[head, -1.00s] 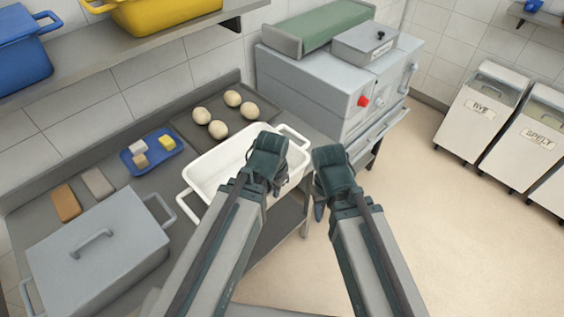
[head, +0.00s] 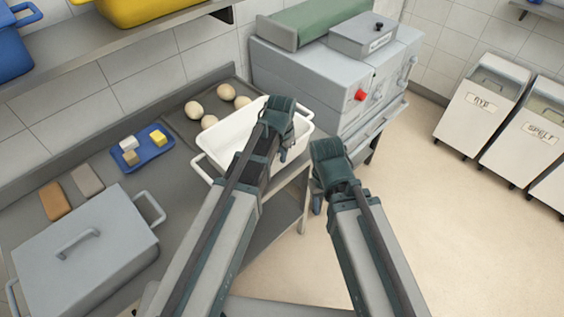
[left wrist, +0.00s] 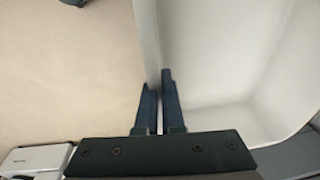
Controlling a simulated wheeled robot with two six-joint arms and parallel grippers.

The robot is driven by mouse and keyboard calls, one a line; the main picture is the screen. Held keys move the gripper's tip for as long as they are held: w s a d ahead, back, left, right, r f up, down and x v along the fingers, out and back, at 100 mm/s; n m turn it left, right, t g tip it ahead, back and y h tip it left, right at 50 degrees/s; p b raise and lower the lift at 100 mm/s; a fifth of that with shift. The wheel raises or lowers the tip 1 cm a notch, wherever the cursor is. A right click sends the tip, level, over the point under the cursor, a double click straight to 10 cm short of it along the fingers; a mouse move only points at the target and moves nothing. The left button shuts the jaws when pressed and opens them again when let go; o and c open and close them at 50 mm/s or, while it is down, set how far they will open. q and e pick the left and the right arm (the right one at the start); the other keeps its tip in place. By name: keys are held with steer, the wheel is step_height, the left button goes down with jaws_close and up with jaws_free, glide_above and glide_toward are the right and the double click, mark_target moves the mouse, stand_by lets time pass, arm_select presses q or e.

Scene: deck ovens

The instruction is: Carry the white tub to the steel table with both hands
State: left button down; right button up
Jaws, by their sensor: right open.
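The white tub (head: 225,143) is a deep rectangular pan with a loop handle at each end. It is at the front edge of the grey steel table (head: 185,178); I cannot tell if it rests on it. My left gripper (head: 282,153) is at the tub's near right side, its arm hiding part of it. In the left wrist view, my left gripper's fingers (left wrist: 160,105) are close together on either side of the tub's wall (left wrist: 150,40), pinching it. My right gripper (head: 318,203) is open and empty, right of the tub and apart from it.
A dark tray (head: 178,114) with several dough balls lies behind the tub. A blue tray (head: 128,163) with small blocks and a lidded grey box (head: 110,225) are left. The deck oven (head: 330,85) stands behind right. Bins (head: 480,110) stand far right; the floor between is clear.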

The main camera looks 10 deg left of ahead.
arm_select(q)
steer(key=f+b, duration=0.2)
steer(key=f, duration=0.1)
steer(key=shift+s+f, duration=0.1)
steer(key=shift+s, duration=0.1)
arm_select(e)
steer(key=f, duration=0.3)
steer(key=shift+d+f, duration=0.1)
steer(key=shift+d, duration=0.1)
arm_select(q)
steer(key=shift+f, duration=0.1)
arm_select(e)
steer(key=shift+s, duration=0.1)
arm_select(q)
steer(key=c, duration=1)
jaws_free()
steer(key=shift+c, duration=0.2)
step_height(320, 180, up, 12)
steer(key=s+p, duration=0.2)
steer(key=p, duration=1)
steer(key=s+d+n+g+y, duration=0.1)
steer(key=s+n, duration=0.3)
steer(key=s, duration=1)
steer(key=shift+s+d+g, duration=0.2)
steer(key=shift+d+g, duration=0.2)
steer(key=shift+d, duration=0.45)
arm_select(e)
step_height(320, 180, up, 12)
